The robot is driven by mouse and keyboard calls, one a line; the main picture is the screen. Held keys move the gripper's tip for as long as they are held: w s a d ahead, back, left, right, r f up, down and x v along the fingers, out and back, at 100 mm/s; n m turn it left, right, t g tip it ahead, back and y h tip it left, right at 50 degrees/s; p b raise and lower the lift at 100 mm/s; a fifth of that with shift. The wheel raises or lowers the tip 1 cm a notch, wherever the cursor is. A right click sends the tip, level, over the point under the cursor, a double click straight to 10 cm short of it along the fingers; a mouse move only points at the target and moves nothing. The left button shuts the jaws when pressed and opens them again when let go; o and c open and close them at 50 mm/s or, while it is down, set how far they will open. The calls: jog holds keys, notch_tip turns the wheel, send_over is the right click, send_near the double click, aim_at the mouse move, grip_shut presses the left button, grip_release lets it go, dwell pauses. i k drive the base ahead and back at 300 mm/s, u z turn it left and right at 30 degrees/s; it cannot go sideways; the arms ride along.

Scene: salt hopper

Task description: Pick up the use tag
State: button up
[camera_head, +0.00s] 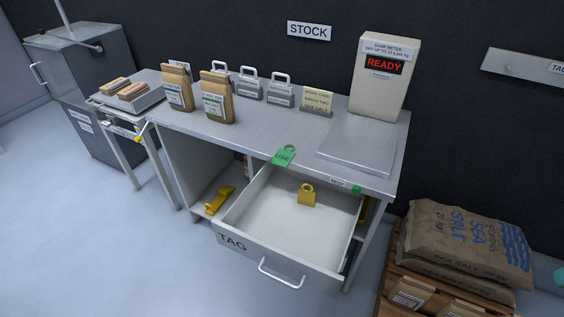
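The use tag (283,157) is a green tag with a ring at its top and the word USE on its face. It lies at the front edge of the grey counter (262,128), just above the back of the open drawer. I cannot tell whether it overhangs the edge. The drawer (290,225) is pulled out, marked TAG, and has a bar handle. A yellow tag or lock (307,196) is inside it. My gripper is not in view.
Two brown bags (217,98), grey handled blocks (280,92) and a sign card stand along the counter's back. Salt sacks (465,240) lie on a pallet at lower right. The floor at left front is clear.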

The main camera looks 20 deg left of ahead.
aim_at(283, 157)
jog(key=k, duration=0.8)
jog(key=u, duration=0.85)
jog(key=i, duration=0.55)
jog(key=k, duration=0.6)
jog(key=u, duration=0.8)
jog(key=i, duration=1.05)
jog(key=z, duration=0.55)
jog(key=i, duration=0.6)
jog(key=z, duration=0.65)
